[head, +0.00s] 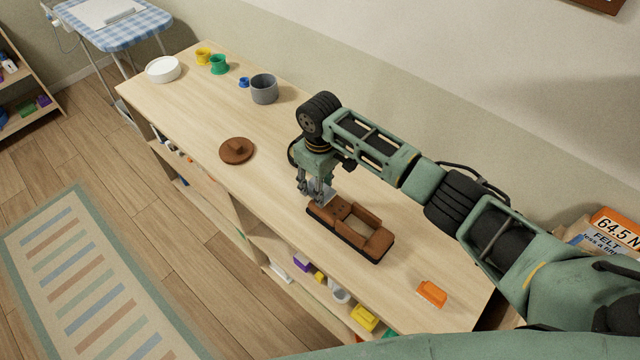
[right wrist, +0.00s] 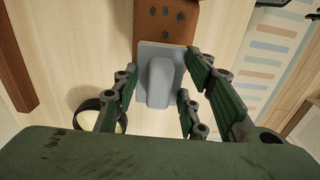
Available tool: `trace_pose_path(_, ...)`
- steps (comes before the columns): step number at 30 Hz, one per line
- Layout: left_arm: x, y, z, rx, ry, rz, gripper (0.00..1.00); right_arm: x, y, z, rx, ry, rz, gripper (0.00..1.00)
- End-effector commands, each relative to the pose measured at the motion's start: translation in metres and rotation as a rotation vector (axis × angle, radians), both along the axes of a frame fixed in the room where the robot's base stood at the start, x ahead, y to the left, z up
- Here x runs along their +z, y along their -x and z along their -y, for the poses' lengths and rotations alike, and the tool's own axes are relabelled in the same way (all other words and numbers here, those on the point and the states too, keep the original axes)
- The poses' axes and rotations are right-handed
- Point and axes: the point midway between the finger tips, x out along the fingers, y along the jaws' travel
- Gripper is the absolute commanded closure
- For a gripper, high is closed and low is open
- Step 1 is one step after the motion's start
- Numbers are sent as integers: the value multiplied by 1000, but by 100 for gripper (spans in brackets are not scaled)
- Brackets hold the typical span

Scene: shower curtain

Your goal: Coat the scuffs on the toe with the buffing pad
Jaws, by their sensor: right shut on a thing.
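A blocky brown shoe (head: 372,243) with a dark sole lies on the wooden table. Its toe shows at the top of the right wrist view (right wrist: 190,22), with several dark scuffs (right wrist: 166,13) on it. My right gripper (head: 316,190) is at the toe end of the shoe. It is shut on the raised grip of a grey buffing pad (right wrist: 148,58), which also shows in the head view (head: 323,196). The pad overlaps the toe's near edge in the wrist view; I cannot tell whether it touches. My left gripper is not in view.
A brown disc with a knob (head: 237,151), a grey pot (head: 264,90), small coloured cups (head: 219,65) and a white dish (head: 163,70) stand further along the table. An orange block (head: 432,293) lies nearer. A dark-rimmed round tin (right wrist: 104,112) with pale contents is near the gripper.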

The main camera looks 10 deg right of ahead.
Motion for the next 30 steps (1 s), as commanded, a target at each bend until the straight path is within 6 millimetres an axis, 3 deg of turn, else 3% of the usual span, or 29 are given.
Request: trace_pose_path(30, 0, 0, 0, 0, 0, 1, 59, -9, -1, 0, -1, 0, -1, 100)
